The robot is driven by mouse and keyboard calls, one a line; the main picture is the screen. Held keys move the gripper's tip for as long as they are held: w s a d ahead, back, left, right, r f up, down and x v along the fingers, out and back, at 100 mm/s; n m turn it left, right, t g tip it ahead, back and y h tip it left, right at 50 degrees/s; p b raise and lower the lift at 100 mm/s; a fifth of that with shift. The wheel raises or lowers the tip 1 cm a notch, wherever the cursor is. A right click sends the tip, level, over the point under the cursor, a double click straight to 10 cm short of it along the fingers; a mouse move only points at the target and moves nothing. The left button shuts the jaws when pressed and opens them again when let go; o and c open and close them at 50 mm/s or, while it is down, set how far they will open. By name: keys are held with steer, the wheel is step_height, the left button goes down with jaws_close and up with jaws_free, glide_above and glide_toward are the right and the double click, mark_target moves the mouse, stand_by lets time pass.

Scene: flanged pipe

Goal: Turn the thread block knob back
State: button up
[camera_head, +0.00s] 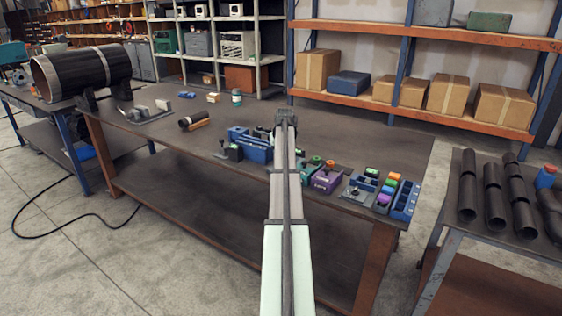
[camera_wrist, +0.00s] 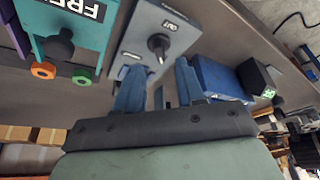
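My gripper (camera_wrist: 161,68) is open in the wrist view, its two blue fingers apart with nothing held. Beyond the fingertips is a grey block (camera_wrist: 135,36) with a black knob (camera_wrist: 158,43) and a small label that I cannot read surely. The knob lies just past the gap between the fingers, apparently not gripped. I cannot tell surely whether this is the thread block. A teal block (camera_wrist: 72,58) beside it carries a "FREE" label, a black knob, and orange and green rings. In the head view my gripper (camera_head: 286,118) is over the bench; my arm hides what lies beneath.
A purple block (camera_head: 326,181) and a blue rack (camera_head: 404,200) stand right of my arm on the bench (camera_head: 190,158). A blue box (camera_head: 256,150) is left of it, and also beside the right finger in the wrist view (camera_wrist: 218,78).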

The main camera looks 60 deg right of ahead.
steer(key=shift+x, duration=2.35)
jaws_close()
